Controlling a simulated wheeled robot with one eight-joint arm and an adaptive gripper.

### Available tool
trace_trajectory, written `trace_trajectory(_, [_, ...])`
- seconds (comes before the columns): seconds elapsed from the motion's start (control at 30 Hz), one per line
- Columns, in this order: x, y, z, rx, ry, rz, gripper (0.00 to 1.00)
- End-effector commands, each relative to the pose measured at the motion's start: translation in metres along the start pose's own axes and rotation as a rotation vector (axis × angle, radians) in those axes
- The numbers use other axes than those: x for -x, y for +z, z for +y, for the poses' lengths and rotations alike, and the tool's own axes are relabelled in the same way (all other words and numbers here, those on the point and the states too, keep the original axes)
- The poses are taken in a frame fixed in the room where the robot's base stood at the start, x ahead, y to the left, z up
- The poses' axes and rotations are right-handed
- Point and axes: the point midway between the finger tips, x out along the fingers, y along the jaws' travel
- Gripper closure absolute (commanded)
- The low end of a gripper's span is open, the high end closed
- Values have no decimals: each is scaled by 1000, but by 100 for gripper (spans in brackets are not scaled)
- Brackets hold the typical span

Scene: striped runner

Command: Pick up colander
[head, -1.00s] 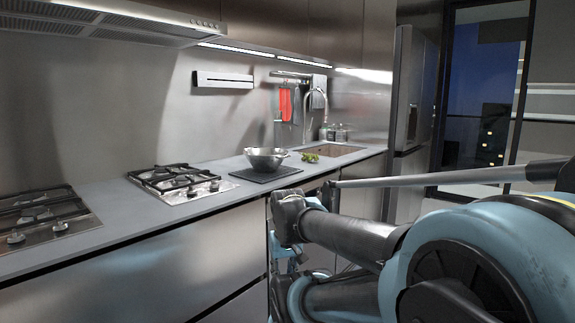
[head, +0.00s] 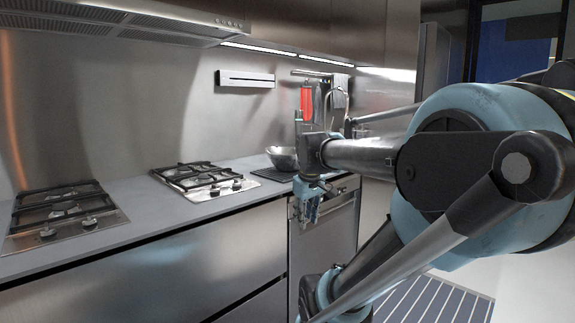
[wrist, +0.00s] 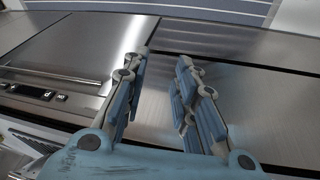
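The colander (head: 282,157), a shiny metal bowl, sits on the counter toward the far right in the head view. My arm covers its right side. My gripper (head: 304,208) hangs pointing down in front of the counter's front edge, nearer to me than the colander and lower than it. In the wrist view my gripper (wrist: 167,64) has its two fingers apart with nothing between them. The colander does not show in the wrist view.
A dark mat (head: 273,174) lies by the colander. Two gas hobs (head: 203,181) (head: 66,214) stand on the counter to the left. Bare counter (head: 150,215) lies between and before them. A striped runner (head: 432,300) covers the floor at right.

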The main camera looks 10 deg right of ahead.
Motion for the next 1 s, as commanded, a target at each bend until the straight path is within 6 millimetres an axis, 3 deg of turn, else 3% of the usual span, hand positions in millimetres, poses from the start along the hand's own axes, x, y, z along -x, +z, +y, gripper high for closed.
trace_trajectory(0.03, [14, -24, 12, 57, 10, 13, 74])
trace_trajectory(0.2, [51, -95, 48, 267, 46, 51, 74])
trace_trajectory(0.6, [118, -258, 130, 754, 163, 110, 74])
trace_trajectory(0.8, [134, -316, 159, 937, 216, 120, 74])
trace_trajectory(1.0, [139, -341, 171, 1019, 240, 122, 74])
